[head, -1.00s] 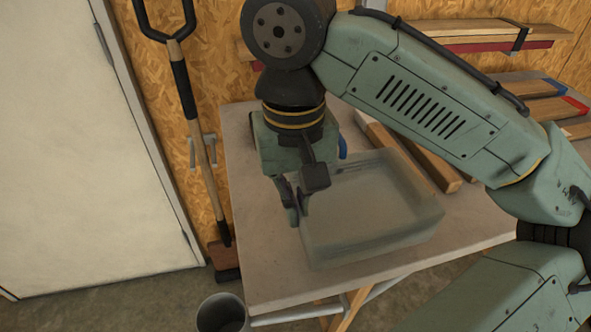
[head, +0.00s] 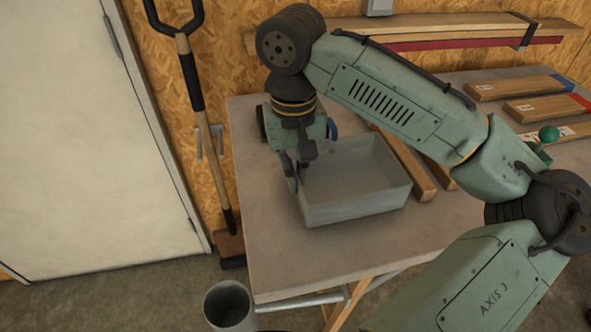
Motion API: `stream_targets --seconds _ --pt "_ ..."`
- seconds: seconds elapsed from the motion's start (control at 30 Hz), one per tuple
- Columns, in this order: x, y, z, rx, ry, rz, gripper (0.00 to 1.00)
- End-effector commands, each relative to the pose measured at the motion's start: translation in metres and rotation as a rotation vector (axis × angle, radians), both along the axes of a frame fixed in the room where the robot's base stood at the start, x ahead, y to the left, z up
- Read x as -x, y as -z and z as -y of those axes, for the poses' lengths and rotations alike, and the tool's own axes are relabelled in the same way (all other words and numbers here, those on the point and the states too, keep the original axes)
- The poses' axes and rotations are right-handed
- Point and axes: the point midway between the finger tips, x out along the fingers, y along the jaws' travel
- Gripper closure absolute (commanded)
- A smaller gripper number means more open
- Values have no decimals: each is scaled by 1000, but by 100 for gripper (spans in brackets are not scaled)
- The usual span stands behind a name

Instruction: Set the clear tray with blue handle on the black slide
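The clear tray (head: 360,205) is a grey, see-through open box over the back left part of the table. A blue handle (head: 332,128) shows at its far side, partly behind my gripper. My gripper (head: 296,172) points down at the tray's left end, its fingers closed about the left wall. I cannot tell whether the tray's underside touches the table. I cannot make out the black slide; a small dark shape (head: 262,122) shows left of my gripper, partly hidden by it.
The table (head: 285,255) is bare at front left. Wooden bars (head: 405,165) lie right of the tray, partly behind my arm. More boards with blue and red ends (head: 515,88) lie further right, near a green ball knob (head: 549,134). A bin (head: 230,306) stands on the floor.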

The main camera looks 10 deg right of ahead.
Motion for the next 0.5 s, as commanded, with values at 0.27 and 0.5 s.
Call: stream_targets --seconds 0.27,0.5 --pt "0 4 0 -1 0 0 94" --pt "0 4 0 -1 0 0 78"
